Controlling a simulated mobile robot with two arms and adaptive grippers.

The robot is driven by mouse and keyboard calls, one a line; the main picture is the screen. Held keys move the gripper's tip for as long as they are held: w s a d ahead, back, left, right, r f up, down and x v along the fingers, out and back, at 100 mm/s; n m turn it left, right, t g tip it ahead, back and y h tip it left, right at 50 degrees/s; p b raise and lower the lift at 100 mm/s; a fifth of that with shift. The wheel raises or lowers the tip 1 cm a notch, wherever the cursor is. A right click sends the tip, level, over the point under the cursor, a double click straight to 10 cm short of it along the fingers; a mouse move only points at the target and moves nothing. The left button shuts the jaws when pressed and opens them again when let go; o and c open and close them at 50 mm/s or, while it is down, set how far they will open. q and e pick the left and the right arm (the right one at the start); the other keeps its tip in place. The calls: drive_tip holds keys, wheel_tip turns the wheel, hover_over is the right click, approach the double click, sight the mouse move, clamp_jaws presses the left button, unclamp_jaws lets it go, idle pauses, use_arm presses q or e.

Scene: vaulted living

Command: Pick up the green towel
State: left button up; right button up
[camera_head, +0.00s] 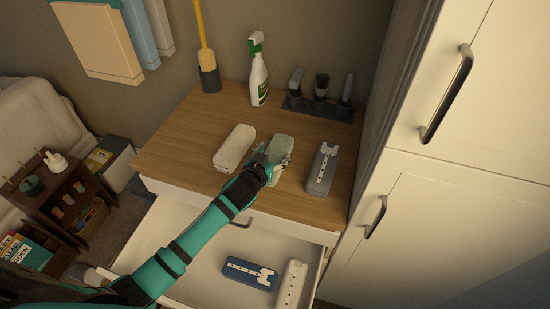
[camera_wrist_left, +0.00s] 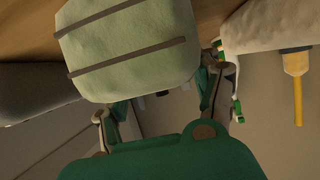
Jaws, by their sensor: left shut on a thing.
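The green towel (camera_head: 281,147) is a pale green folded bundle on the wooden dresser top, between a white bundle and a grey one. My left gripper (camera_head: 270,163) is at its near end, shut on it. In the left wrist view the green towel (camera_wrist_left: 130,50) shows large, with two dark bands across it, and the fingers (camera_wrist_left: 165,100) are at its edge. Whether the towel is raised off the top is hard to tell. My right gripper is not in view.
A white towel (camera_head: 234,146) lies left of the green one and a grey towel (camera_head: 323,168) lies right. A spray bottle (camera_head: 258,72), a brush holder (camera_head: 209,76) and a dark rack (camera_head: 318,106) stand behind. The open drawer (camera_head: 205,258) below holds a blue bundle (camera_head: 250,273) and a white one (camera_head: 291,285).

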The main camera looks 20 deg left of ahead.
use_arm(q)
drive_tip(key=shift+c, duration=0.9)
